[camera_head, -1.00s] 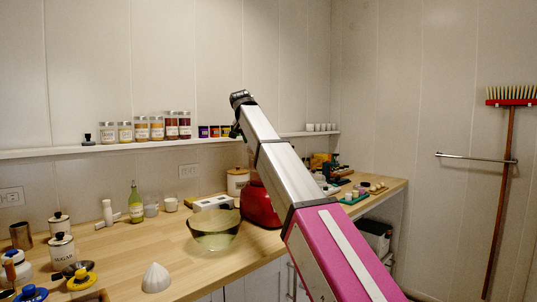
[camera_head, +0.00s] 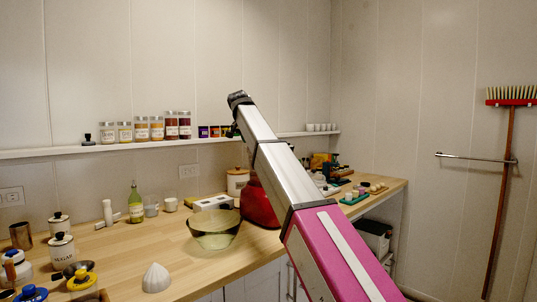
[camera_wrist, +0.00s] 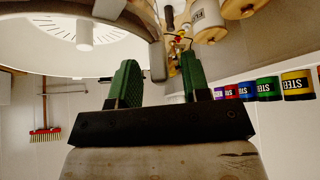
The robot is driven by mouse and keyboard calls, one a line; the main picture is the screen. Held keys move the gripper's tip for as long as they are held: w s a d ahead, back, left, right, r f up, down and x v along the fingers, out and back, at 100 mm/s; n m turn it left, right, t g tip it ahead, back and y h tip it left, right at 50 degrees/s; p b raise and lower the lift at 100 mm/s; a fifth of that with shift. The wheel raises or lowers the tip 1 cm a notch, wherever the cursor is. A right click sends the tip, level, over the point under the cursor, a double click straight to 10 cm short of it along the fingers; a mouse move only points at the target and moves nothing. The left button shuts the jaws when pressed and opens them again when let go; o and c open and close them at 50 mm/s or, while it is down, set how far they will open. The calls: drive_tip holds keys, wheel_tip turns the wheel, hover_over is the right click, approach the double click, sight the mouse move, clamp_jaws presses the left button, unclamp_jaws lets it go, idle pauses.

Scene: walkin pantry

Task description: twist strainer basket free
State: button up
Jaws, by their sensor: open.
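A white round piece with radial slots and a central post (camera_wrist: 84,38), which looks like the strainer basket, shows at the top left of the wrist view. A grey curved rim or lug (camera_wrist: 157,62) runs beside it. My gripper (camera_wrist: 160,62) has two green fingers, spread apart, with the grey piece showing between them; whether they touch it is unclear. In the head view a red appliance (camera_head: 258,206) stands on the counter, partly hidden behind my arm. My gripper and the strainer are hidden there. A white ribbed cone (camera_head: 156,278) stands at the counter's front.
A glass bowl (camera_head: 214,240) stands left of the red appliance. A green bottle (camera_head: 136,205), canisters (camera_head: 62,250) and other small items stand further left. A wall shelf (camera_head: 60,153) holds jars and tins above the counter. Bare wood lies between bowl and canisters.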

drive_tip(key=shift+r, duration=0.1)
drive_tip(key=shift+s+d+v, duration=0.1)
drive_tip(key=shift+d+v, duration=0.2)
drive_tip(key=shift+v, duration=0.9)
drive_tip(key=shift+s+d+v, duration=0.1)
drive_tip(key=shift+d+v, duration=0.2)
drive_tip(key=shift+v, duration=0.9)
drive_tip(key=shift+d+v, duration=0.25)
drive_tip(key=shift+v, duration=0.95)
drive_tip(key=shift+r, duration=0.1)
drive_tip(key=shift+s, duration=0.1)
